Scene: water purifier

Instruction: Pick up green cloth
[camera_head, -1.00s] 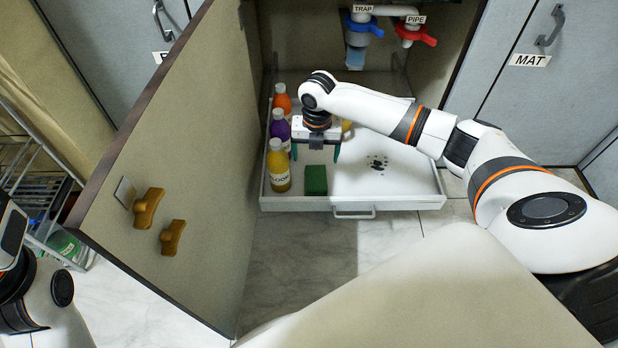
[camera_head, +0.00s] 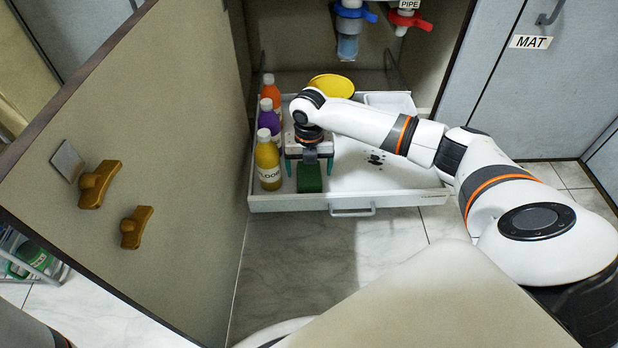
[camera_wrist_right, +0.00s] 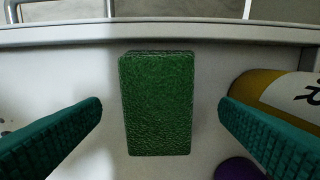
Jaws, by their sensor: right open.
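The green cloth (camera_head: 309,179) is a thick dark green block lying in the front left part of the pulled-out white drawer. In the right wrist view the green cloth (camera_wrist_right: 157,104) lies between the two teal fingers, with clear gaps on both sides. My right gripper (camera_head: 309,166) is open and empty, pointing down just above the cloth. In the wrist view its fingers (camera_wrist_right: 160,118) stand on either side of the cloth. My left gripper does not show in the head view.
Yellow (camera_head: 268,165), purple (camera_head: 268,120) and orange (camera_head: 271,92) bottles stand along the drawer's left wall. A yellow bowl (camera_head: 331,86) sits at the back. The drawer's front wall (camera_head: 400,199) is close to the cloth. An open cabinet door (camera_head: 190,130) stands at left.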

